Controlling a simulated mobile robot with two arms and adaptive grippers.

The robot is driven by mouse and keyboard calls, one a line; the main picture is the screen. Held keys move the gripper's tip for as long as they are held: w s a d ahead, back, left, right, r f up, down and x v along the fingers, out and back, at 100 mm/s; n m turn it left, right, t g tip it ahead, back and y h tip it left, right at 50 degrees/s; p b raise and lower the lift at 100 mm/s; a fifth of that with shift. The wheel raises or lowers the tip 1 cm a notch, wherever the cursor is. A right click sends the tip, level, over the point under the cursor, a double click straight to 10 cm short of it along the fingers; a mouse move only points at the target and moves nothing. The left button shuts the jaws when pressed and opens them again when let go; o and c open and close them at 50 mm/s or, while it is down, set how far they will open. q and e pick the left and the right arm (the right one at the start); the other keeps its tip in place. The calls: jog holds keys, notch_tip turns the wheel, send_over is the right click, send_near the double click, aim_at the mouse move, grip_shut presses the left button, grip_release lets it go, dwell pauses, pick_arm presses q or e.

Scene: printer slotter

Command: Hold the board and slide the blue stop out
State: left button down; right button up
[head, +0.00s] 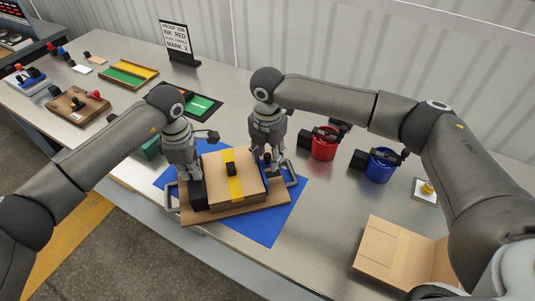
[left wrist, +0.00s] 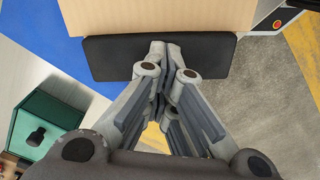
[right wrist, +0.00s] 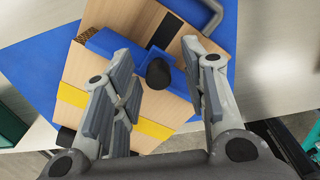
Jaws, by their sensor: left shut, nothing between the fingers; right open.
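The wooden board (head: 238,213) has metal handles and lies on a blue mat, with a pale wooden box (head: 215,165) crossed by a yellow strip on it. My left gripper (left wrist: 165,47) is shut and empty, its fingertips at a black block (left wrist: 110,58) on the box's left side; I cannot tell how firmly they touch. The blue stop (right wrist: 108,43), a bar with a black knob (right wrist: 158,74), lies at the box's right side. My right gripper (right wrist: 163,85) is open above it, one finger on each side of the knob. In the head view the stop is mostly hidden by the right gripper.
A red cup (head: 323,146) and a blue cup (head: 380,167) stand right of the board. An open cardboard box (head: 392,245) is at the front right. Trays and a sign (head: 177,40) stand at the back left. The blue mat (head: 285,215) is bare beside the board.

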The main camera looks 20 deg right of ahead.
pick_arm(q)
jog(key=shift+f, duration=0.15)
jog(key=shift+a, duration=0.1)
pick_arm(e)
grip_shut()
jog(key=d, duration=0.7)
jog(key=shift+s, duration=0.1)
pick_arm(q)
jog(key=shift+a, duration=0.1)
pick_arm(e)
jog(key=shift+d, duration=0.1)
jog(key=shift+f, duration=0.1)
grip_release()
